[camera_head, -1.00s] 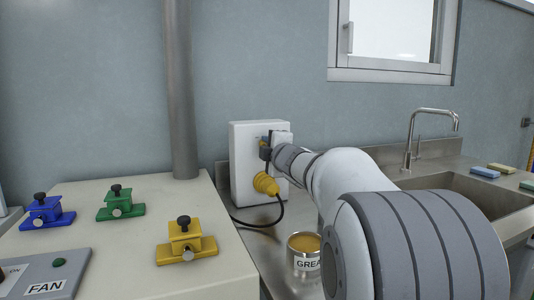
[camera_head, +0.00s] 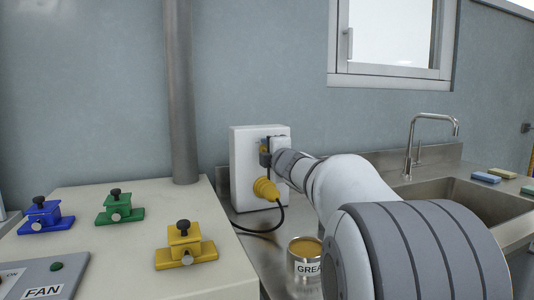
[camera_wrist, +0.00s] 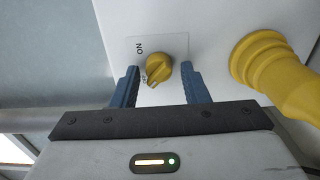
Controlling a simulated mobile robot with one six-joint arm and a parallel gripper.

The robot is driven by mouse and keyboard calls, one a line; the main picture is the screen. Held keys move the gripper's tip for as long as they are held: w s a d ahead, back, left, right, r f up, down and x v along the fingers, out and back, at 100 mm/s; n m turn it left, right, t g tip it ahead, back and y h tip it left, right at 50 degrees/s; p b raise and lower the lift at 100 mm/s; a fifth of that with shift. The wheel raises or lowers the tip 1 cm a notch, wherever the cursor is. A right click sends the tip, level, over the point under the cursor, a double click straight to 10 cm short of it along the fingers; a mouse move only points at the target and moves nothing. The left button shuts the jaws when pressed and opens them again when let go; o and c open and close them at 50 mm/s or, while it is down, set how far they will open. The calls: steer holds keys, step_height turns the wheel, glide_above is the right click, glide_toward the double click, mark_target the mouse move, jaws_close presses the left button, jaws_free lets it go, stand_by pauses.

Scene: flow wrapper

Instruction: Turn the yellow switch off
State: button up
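The yellow switch (camera_wrist: 160,70) is a round knob with a raised ridge, on a white plate on the white box (camera_head: 243,160). In the wrist view its ridge slants to the lower left, near a small label that looks like OFF and is partly covered by the knob. In the head view, my gripper (camera_head: 265,150) is at the box front and mostly hides the switch.
A yellow plug (camera_head: 266,188) with a black cable sits on the box close beside the switch. A grease tin (camera_head: 305,262) stands below my arm. Blue, green and yellow clamps (camera_head: 185,250) are on the left counter. A sink (camera_head: 470,200) is at right.

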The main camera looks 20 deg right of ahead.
steer(key=shift+o, duration=0.5)
steer(key=shift+s, duration=0.1)
steer(key=shift+s, duration=0.3)
steer(key=s+p, duration=0.1)
steer(key=s, duration=0.6)
steer(key=shift+r, duration=0.1)
